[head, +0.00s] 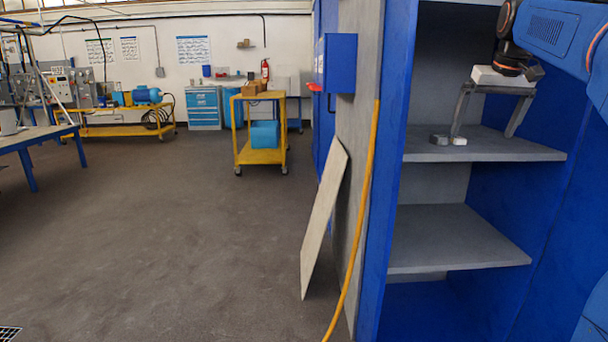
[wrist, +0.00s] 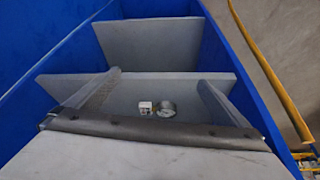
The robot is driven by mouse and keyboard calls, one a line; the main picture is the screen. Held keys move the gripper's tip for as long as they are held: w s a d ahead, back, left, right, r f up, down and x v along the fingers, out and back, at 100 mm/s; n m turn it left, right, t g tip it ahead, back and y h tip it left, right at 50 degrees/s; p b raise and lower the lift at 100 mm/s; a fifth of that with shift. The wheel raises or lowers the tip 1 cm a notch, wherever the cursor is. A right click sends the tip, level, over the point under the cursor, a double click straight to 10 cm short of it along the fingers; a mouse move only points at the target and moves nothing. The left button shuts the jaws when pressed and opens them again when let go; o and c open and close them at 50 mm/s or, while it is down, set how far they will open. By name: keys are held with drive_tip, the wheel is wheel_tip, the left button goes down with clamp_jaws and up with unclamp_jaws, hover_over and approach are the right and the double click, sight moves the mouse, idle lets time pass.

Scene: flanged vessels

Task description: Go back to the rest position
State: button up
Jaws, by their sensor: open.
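My gripper (head: 484,134) hangs inside the upper bay of the blue cabinet in the head view. Its two grey fingers are spread wide, and nothing is between them. The fingers also frame the wrist view (wrist: 160,78). A small round gauge (head: 438,139) lies on the grey upper shelf (head: 545,152) near its front left edge, by the left finger. A small white-faced block (head: 459,141) sits close beside it. In the wrist view the block (wrist: 145,107) and the gauge (wrist: 166,109) show between the fingers, apart from both.
The blue cabinet wall (head: 545,220) is close on the right. A lower grey shelf (head: 455,240) is empty. A yellow hose (head: 362,200) and a leaning board (head: 324,220) are left of the cabinet. A yellow cart (head: 262,155) stands farther back; the floor left is open.

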drive_tip(key=s+a+f, duration=0.5)
drive_tip(key=s+f, duration=0.6)
drive_tip(key=s+a+f+n, duration=0.1)
drive_tip(key=s+a+f, duration=0.5)
drive_tip(key=s+f, duration=0.5)
drive_tip(key=s+a+f, duration=0.5)
drive_tip(key=s+f, duration=0.7)
drive_tip(key=s, duration=0.1)
drive_tip(key=shift+s+a+n+y, duration=0.2)
drive_tip(key=shift+a+n+y, duration=0.1)
drive_tip(key=shift+a+n, duration=0.1)
drive_tip(key=shift+c, duration=0.6)
